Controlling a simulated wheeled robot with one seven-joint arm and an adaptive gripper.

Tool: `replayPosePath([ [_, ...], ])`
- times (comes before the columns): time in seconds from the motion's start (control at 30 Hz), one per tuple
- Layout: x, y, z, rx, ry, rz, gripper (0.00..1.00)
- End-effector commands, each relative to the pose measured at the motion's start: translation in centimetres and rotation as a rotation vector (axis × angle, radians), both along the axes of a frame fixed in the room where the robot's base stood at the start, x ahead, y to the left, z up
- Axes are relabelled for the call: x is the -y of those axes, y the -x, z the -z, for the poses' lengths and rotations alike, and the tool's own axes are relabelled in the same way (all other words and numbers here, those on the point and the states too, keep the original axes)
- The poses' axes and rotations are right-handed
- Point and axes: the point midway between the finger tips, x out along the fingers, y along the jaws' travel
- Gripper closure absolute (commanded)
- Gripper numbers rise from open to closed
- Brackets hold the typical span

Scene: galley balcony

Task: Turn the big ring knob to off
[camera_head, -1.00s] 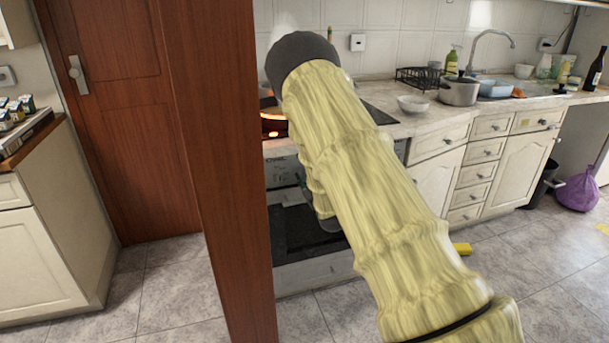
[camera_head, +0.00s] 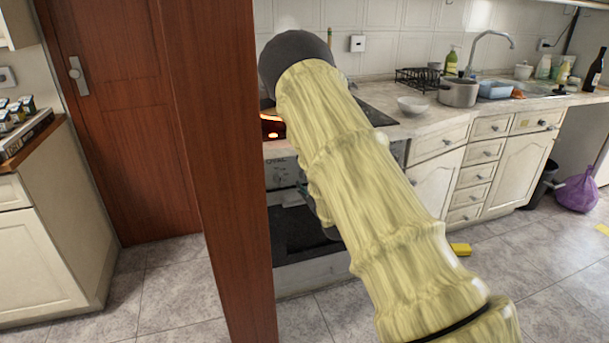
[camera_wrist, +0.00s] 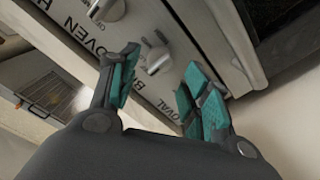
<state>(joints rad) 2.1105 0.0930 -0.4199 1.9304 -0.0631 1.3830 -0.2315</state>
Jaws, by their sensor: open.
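The stove's control panel shows in the wrist view (camera_wrist: 205,62), tilted, with partly hidden lettering. A pale knob (camera_wrist: 153,60) lies just beyond and between my fingertips, above lettering starting "BI", which fits the big ring knob. A second pale knob (camera_wrist: 106,9) is at the top, by the word "OVEN". My gripper (camera_wrist: 163,62) is open, its teal-padded fingers on either side of the first knob; contact is not clear. In the head view my arm hides most of the stove front (camera_head: 280,176) and the knobs. A ring on the hob glows orange (camera_head: 272,130).
A brown door post (camera_head: 222,180) stands close left of my arm. The counter to the right holds a bowl (camera_head: 412,105) and a pot (camera_head: 458,92). A yellow object (camera_head: 460,250) lies on the floor. The oven door (camera_head: 305,235) is below the panel.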

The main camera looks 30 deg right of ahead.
Motion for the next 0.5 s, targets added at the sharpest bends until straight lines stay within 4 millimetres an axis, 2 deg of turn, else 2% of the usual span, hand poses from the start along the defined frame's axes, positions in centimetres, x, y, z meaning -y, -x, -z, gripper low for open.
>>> replayPosePath([
  [0.5,-0.8,3.5,0.0,0.0,0.0,0.0,0.52],
])
